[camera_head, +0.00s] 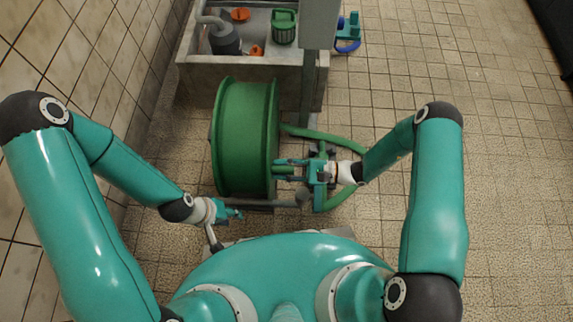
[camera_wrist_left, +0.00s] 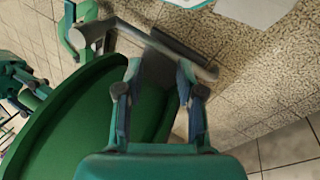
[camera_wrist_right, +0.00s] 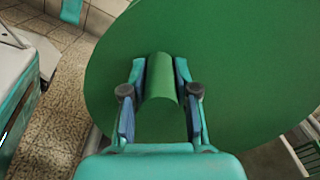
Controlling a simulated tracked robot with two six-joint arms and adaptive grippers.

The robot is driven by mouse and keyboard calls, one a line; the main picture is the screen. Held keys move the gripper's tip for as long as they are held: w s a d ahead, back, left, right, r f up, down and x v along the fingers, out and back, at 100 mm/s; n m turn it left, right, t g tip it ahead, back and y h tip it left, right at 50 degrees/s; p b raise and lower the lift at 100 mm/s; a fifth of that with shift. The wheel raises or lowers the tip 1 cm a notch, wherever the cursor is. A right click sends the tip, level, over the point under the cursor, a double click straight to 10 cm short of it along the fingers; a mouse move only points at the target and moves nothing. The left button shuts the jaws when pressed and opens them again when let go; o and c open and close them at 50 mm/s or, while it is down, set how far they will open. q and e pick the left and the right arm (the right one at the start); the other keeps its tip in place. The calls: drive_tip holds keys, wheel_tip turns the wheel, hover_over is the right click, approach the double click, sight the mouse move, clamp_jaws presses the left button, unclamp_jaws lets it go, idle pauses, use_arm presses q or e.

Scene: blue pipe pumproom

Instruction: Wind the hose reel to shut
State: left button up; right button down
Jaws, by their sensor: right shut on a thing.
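The green hose reel (camera_head: 232,140) stands on the floor in front of me, its drum upright. In the right wrist view its green side disc (camera_wrist_right: 240,60) fills most of the picture. A short green crank handle (camera_wrist_right: 161,80) sticks out from that disc. My right gripper (camera_head: 284,170) is shut on this handle, one finger on each side. My left gripper (camera_head: 238,214) is open near the reel's lower left front. In the left wrist view its fingers (camera_wrist_left: 158,90) are apart, with a dark grey frame part between or behind them and the reel's green rim beside them.
A green hose (camera_head: 335,140) loops on the floor right of the reel. A grey post (camera_head: 310,85) stands behind it. A concrete basin (camera_head: 270,57) at the back holds a pump and a green canister (camera_head: 284,26). A tiled wall is at left. The floor at right is clear.

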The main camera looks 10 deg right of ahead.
drive_tip(key=shift+s+a+g, duration=0.3)
drive_tip(key=c, duration=1.2)
unclamp_jaws()
drive_tip(key=o, duration=0.3)
drive_tip(key=shift+w+d, duration=0.15)
drive_tip(key=shift+w, duration=0.05)
drive_tip(key=shift+w+d, duration=0.1)
drive_tip(key=d, duration=0.4)
drive_tip(key=s+d, duration=0.1)
drive_tip(key=d, duration=0.2)
drive_tip(key=s+d, duration=0.1)
drive_tip(key=d, duration=0.3)
drive_tip(key=shift+s+d, duration=0.2)
drive_tip(key=shift+d, duration=0.1)
